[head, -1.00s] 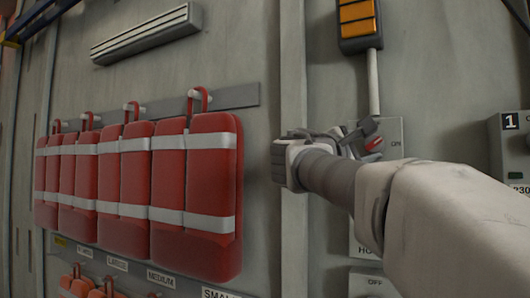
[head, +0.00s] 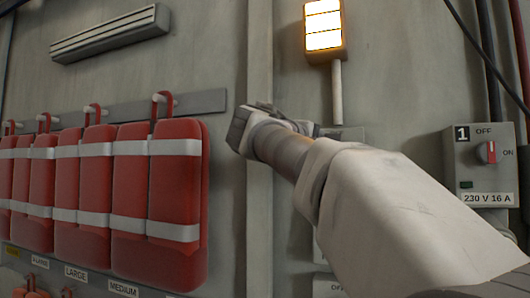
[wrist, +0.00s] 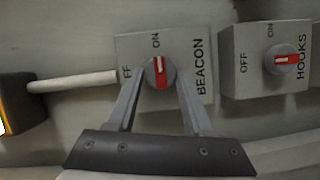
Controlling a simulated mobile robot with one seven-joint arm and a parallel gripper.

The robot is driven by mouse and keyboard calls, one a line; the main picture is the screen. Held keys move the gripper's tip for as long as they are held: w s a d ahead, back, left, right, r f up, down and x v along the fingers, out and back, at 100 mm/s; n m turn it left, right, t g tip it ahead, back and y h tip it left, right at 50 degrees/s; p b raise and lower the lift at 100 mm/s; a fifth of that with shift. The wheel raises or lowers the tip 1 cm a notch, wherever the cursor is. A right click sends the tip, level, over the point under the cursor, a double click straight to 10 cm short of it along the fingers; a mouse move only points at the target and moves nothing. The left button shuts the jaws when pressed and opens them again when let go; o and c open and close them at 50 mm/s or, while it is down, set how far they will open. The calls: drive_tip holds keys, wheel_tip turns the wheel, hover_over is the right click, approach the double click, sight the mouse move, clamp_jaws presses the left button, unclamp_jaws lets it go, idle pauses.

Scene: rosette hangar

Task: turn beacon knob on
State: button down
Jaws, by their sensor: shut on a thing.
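The beacon knob (wrist: 157,67) is a round grey dial with a red and white pointer on a grey box (wrist: 124,47) marked BEACON. Its pointer lines up with the ON label. In the wrist view my gripper (wrist: 160,80) has one finger on each side of the knob and is shut on it. In the head view my forearm and hand hide the knob and most of its box. The beacon lamp (head: 323,25) above glows bright yellow-white; its edge also shows in the wrist view (wrist: 5,112).
A HOOKS box (wrist: 238,75) with a similar knob (wrist: 284,60) sits right beside the beacon box. Red packs (head: 160,195) hang from a rail on the left.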

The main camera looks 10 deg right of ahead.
idle(0.4)
drive_tip(key=shift+c, duration=1.5)
unclamp_jaws()
drive_tip(key=v, duration=1.7)
drive_tip(key=shift+b, duration=0.35)
drive_tip(key=shift+s+a, duration=0.1)
